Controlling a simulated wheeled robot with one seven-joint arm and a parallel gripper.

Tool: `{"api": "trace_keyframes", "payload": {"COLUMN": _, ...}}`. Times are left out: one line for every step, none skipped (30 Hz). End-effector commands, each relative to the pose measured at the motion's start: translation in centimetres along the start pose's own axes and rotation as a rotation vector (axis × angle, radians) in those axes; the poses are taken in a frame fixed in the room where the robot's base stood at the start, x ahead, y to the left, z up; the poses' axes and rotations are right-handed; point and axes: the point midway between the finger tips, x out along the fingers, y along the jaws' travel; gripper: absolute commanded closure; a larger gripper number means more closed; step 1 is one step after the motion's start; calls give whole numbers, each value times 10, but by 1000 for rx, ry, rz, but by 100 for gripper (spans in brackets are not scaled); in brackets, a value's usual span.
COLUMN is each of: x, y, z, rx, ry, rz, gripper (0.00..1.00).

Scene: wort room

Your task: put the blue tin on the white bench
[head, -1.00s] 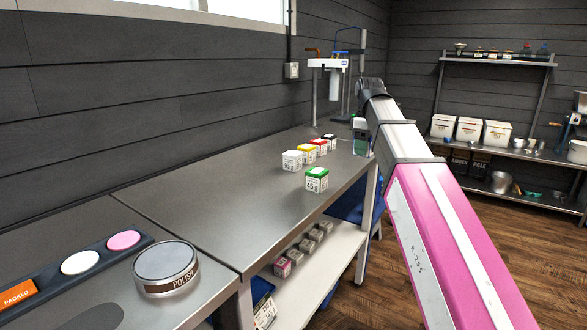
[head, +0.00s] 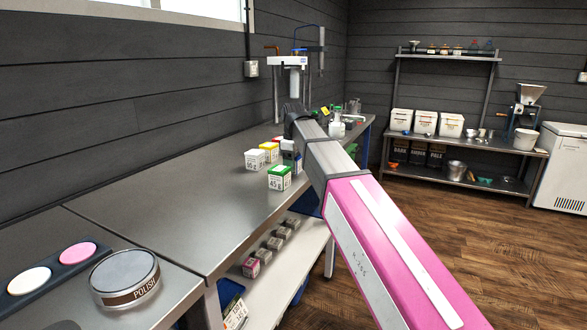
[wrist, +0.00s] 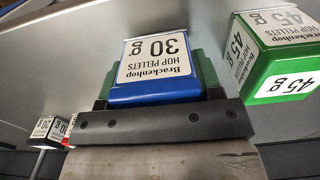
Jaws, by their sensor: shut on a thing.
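The blue tin (wrist: 150,94) has a white label reading 30 g, Brackenhop hop pellets. In the wrist view it sits between the green-padded jaws of my gripper (wrist: 155,80), which is shut on it. In the head view my gripper (head: 291,152) is small and partly hidden by my arm, just behind the green tin. I cannot tell whether the held tin touches the steel worktop. No surface in view can be clearly made out as the white bench.
A green 45 g tin (head: 279,178) stands close to my gripper, with a white tin (head: 254,160) and a yellow tin (head: 269,151) nearby. The steel worktop (head: 170,205) is clear to the left. A polish tin (head: 124,279) is nearer. A white chest (head: 562,165) stands far right.

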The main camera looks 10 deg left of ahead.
Motion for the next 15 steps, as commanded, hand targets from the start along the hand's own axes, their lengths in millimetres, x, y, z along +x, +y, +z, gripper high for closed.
{"api": "trace_keyframes", "payload": {"x": 7, "y": -1, "z": 1, "rx": 0, "ry": -1, "rz": -1, "gripper": 71}}
{"api": "trace_keyframes", "payload": {"x": 10, "y": 0, "z": 1, "rx": 0, "ry": 0, "rz": 0, "gripper": 71}}
{"api": "trace_keyframes", "payload": {"x": 13, "y": 0, "z": 0, "rx": 0, "ry": 0, "rz": 0, "gripper": 71}}
{"api": "trace_keyframes", "payload": {"x": 14, "y": 0, "z": 0, "rx": 0, "ry": 0, "rz": 1, "gripper": 71}}
{"api": "trace_keyframes", "payload": {"x": 14, "y": 0, "z": 0, "rx": 0, "ry": 1, "rz": 1, "gripper": 71}}
{"api": "trace_keyframes", "payload": {"x": 14, "y": 0, "z": 0, "rx": 0, "ry": 1, "rz": 1, "gripper": 71}}
{"api": "trace_keyframes", "payload": {"x": 14, "y": 0, "z": 0, "rx": 0, "ry": 1, "rz": 1, "gripper": 71}}
{"api": "trace_keyframes", "payload": {"x": 14, "y": 0, "z": 0, "rx": 0, "ry": 1, "rz": 1, "gripper": 71}}
{"api": "trace_keyframes", "payload": {"x": 13, "y": 0, "z": 0, "rx": 0, "ry": 1, "rz": 1, "gripper": 71}}
{"api": "trace_keyframes", "payload": {"x": 13, "y": 0, "z": 0, "rx": 0, "ry": 1, "rz": 1, "gripper": 71}}
{"api": "trace_keyframes", "payload": {"x": 14, "y": 0, "z": 0, "rx": 0, "ry": 1, "rz": 1, "gripper": 71}}
{"api": "trace_keyframes", "payload": {"x": 14, "y": 0, "z": 0, "rx": 0, "ry": 1, "rz": 1, "gripper": 71}}
{"api": "trace_keyframes", "payload": {"x": 15, "y": 0, "z": 0, "rx": 0, "ry": 0, "rz": 0, "gripper": 71}}
{"api": "trace_keyframes", "payload": {"x": 16, "y": 0, "z": 0, "rx": 0, "ry": 0, "rz": 0, "gripper": 71}}
{"api": "trace_keyframes", "payload": {"x": 16, "y": 0, "z": 0, "rx": 0, "ry": 0, "rz": 0, "gripper": 31}}
